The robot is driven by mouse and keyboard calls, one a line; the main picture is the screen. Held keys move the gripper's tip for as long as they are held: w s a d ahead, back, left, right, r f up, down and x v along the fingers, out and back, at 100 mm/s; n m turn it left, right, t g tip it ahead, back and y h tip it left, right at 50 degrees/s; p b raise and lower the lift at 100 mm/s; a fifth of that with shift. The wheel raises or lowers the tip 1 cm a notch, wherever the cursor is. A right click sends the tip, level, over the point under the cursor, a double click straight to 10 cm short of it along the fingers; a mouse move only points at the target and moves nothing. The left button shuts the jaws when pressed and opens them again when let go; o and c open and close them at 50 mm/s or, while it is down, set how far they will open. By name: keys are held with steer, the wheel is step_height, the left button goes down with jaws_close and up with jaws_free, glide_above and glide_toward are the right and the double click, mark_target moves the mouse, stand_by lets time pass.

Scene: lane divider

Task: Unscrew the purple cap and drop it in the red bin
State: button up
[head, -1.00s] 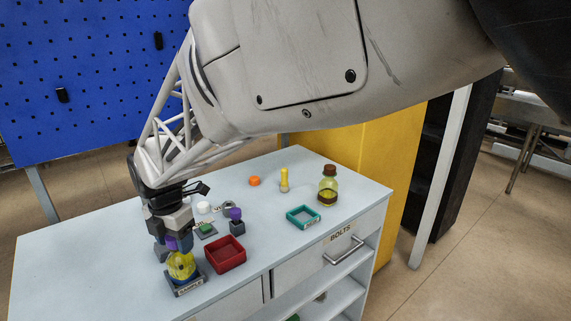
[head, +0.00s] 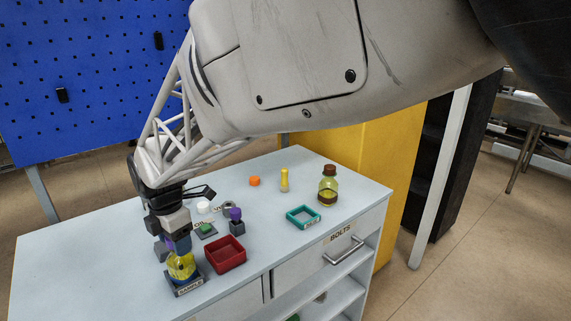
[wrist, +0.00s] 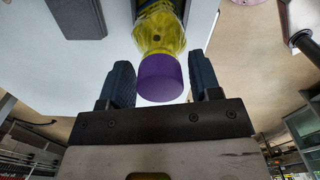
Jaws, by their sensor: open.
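The purple cap (wrist: 160,80) sits on a clear bottle with yellow contents (wrist: 160,32). In the head view the bottle (head: 181,268) stands upright in a dark holder labelled SAMPLE (head: 189,288). My gripper (wrist: 162,80) is open, with one dark finger on each side of the cap and visible gaps between. In the head view my gripper (head: 171,248) is right above the bottle and partly hides the cap. The red bin (head: 227,265) is just right of the bottle and looks empty.
A purple-topped dark piece (head: 236,215) stands behind the red bin, near a white round piece (head: 204,207). Farther right are an orange piece (head: 254,181), a yellow peg (head: 284,181), a teal tray (head: 291,221) and a brown-capped bottle (head: 328,190). The front-left tabletop is clear.

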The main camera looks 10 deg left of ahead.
steer(key=shift+m, duration=0.3)
steer(key=shift+m, duration=0.6)
steer(key=shift+m, duration=0.8)
steer(key=shift+m, duration=0.9)
steer(key=shift+m, duration=0.9)
